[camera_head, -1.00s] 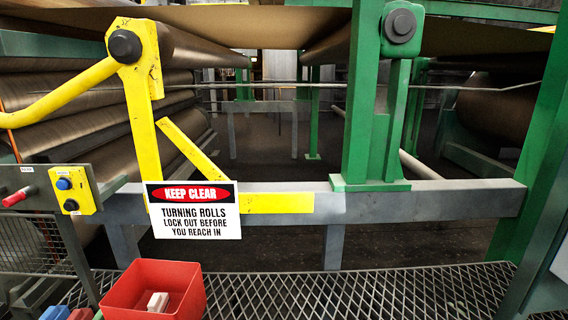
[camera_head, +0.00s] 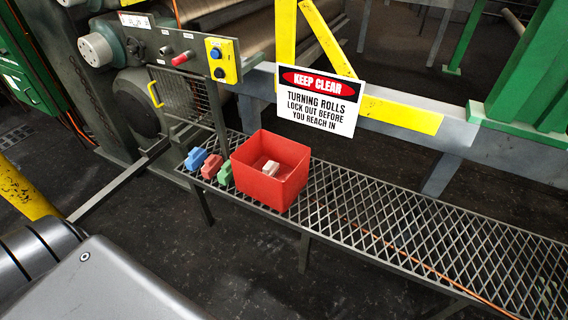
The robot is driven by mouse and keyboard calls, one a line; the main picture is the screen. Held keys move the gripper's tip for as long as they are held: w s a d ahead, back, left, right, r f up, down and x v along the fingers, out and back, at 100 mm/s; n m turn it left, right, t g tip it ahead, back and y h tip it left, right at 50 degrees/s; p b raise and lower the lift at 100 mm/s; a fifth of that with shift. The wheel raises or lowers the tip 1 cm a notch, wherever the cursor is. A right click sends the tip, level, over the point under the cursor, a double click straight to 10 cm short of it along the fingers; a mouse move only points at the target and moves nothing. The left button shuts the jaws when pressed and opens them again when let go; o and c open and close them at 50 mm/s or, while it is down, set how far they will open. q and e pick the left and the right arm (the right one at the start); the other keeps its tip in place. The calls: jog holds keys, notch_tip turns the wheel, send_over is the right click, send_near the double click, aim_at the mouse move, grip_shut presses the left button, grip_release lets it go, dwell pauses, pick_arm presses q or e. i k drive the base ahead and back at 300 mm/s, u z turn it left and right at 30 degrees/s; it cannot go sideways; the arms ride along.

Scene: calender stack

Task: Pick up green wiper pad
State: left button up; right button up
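The green wiper pad (camera_head: 225,173) lies on the metal grating shelf, close to the left side of the red bin. A red pad (camera_head: 211,166) and a blue pad (camera_head: 196,158) lie in a row to its left. Neither of my grippers is in view. A dark grey rounded part of my own body fills the lower left corner.
The open red bin (camera_head: 268,188) holds a small whitish block (camera_head: 271,167). The grating (camera_head: 400,225) is clear to the right. A "keep clear" sign (camera_head: 318,100) hangs behind it. A control panel (camera_head: 222,60) and wire guard (camera_head: 180,98) stand behind the pads.

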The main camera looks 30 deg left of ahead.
aim_at(225, 176)
jog(key=u, duration=3.05)
jog(key=i, duration=1.3)
jog(key=z, duration=3.65)
